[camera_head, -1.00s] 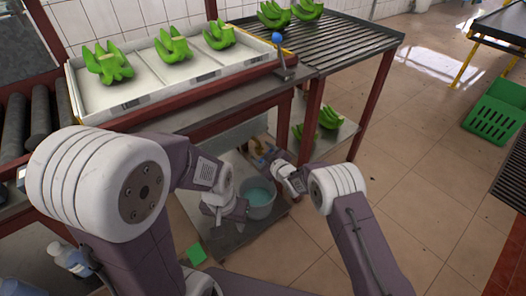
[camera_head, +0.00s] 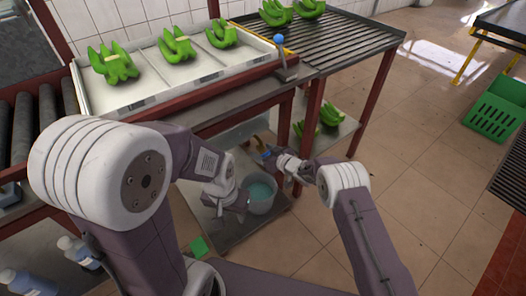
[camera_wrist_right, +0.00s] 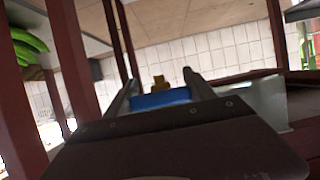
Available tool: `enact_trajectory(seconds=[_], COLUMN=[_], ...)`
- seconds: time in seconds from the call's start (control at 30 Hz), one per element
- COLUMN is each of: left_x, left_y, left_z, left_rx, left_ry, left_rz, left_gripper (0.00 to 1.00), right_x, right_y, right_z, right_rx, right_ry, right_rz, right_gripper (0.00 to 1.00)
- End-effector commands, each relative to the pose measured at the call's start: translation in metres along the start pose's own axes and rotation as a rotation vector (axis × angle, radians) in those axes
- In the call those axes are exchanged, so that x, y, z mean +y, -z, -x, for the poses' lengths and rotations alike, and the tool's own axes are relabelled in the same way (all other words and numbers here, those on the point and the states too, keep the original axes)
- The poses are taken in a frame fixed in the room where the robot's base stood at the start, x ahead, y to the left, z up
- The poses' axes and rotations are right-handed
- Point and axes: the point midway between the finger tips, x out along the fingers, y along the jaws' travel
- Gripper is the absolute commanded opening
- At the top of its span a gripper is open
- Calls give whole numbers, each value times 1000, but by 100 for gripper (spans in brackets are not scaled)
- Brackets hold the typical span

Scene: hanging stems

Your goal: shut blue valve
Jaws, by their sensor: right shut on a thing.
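In the head view the blue valve (camera_head: 267,154) is small, under the table, at the tip of my right gripper (camera_head: 272,155). My right gripper is shut on the blue handle. My left gripper (camera_head: 240,207) is lower, beside the grey bucket (camera_head: 262,207); its fingers are too small and hidden to tell their state.
The bucket of bluish water stands on a low shelf under the table. A lever with a blue knob (camera_head: 279,39) rises at the tray's (camera_head: 150,100) right end. Red table legs (camera_head: 313,112) stand close to my right gripper. Open tiled floor (camera_head: 425,150) lies to the right.

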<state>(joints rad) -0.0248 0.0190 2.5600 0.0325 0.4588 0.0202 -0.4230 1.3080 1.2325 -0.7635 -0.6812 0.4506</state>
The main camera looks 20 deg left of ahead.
Motion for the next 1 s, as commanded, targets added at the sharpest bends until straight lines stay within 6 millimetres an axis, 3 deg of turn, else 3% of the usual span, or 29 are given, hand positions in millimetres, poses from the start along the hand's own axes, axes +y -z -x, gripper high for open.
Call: enact_trajectory(seconds=[0.33,0.37,0.4,0.43,0.77,1.0], left_x=[0,0,0,0,0,0], left_y=[0,0,0,0,0,2], left_z=[0,0,0,0,2,22], left_rx=[0,0,0,0,0,0], left_ry=[0,0,0,0,0,0], left_rz=[0,0,0,0,0,0], left_gripper=[36,36,36,36,36,36], right_x=[0,0,0,0,0,0], right_y=[-1,-1,-1,-1,1,4], right_z=[0,0,0,0,2,39], right_rx=[0,0,0,0,0,-3], right_ry=[1,1,1,1,1,0], right_rz=[-6,-5,-5,-5,-4,-7], right_gripper=[23,69,80,85,85,85])
